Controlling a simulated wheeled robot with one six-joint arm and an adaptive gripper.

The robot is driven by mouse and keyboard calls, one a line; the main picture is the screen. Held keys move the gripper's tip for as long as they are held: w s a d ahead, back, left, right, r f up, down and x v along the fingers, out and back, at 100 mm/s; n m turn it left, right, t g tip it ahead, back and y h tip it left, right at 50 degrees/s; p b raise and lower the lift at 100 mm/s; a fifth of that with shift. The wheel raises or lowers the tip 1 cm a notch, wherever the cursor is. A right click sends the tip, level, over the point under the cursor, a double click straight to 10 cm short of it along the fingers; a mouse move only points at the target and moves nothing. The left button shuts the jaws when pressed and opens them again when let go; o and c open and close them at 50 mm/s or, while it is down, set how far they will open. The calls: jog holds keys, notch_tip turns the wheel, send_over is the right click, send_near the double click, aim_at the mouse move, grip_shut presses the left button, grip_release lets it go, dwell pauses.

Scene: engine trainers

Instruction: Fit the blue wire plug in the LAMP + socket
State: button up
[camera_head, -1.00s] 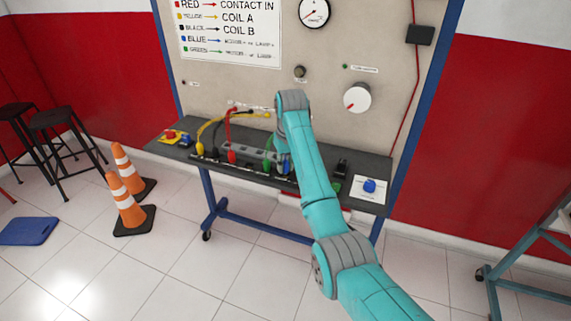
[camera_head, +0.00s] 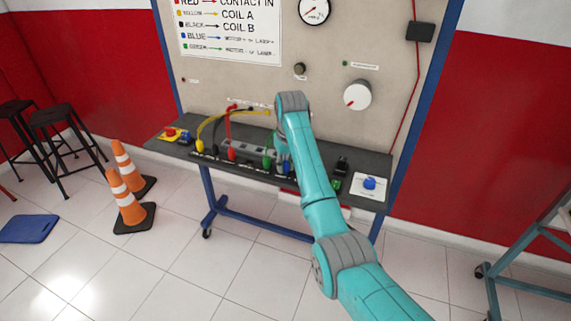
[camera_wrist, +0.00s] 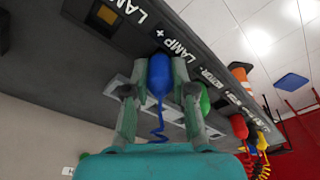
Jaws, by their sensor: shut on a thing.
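The blue wire plug (camera_wrist: 159,76) sits between the two fingers of my gripper (camera_wrist: 158,88), which is shut on it. Its coiled blue wire hangs from the plug toward my wrist. The plug's tip is at the dark bench edge beside a label reading LAMP (camera_wrist: 181,47); I cannot tell whether it is in a socket. In the head view the blue plug (camera_head: 286,168) shows partly behind my arm.
Green (camera_wrist: 204,98), red (camera_wrist: 239,127) and yellow plugs stand along the row beside the blue one. The trainer bench (camera_head: 318,172) has a blue knob (camera_head: 369,183) at its right end. Orange cones (camera_head: 128,200) and stools stand left on the floor.

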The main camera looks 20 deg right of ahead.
jog(key=o, duration=0.7)
jog(key=shift+s+r, duration=0.2)
jog(key=shift+r, duration=1.15)
jog(key=shift+s+r, duration=0.15)
jog(key=shift+r, duration=1.2)
jog(key=shift+r, duration=1.05)
jog(key=o, duration=0.5)
jog(key=shift+o, duration=0.2)
jog(key=shift+f, duration=0.1)
